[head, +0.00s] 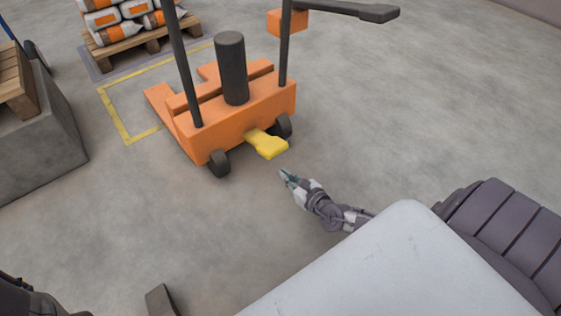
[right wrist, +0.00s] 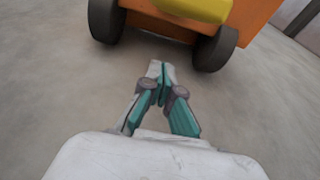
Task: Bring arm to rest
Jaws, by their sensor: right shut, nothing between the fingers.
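My right gripper (head: 287,176) is low over the concrete floor, just in front of the yellow pedal (head: 267,145) of an orange pallet truck (head: 240,110). In the right wrist view the gripper (right wrist: 161,72) is shut and empty, its fingertips together. The yellow pedal (right wrist: 196,8) shows above and beyond the fingertips there, apart from them. My left gripper is not in view; only a dark part of my body shows at the lower left of the head view.
A pallet of bags (head: 125,25) stands at the back left, near a yellow floor marking (head: 120,118). A grey block (head: 45,145) with a wooden pallet on it is at the left. The truck's dark handle (head: 350,9) reaches right. Floor at the right is clear.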

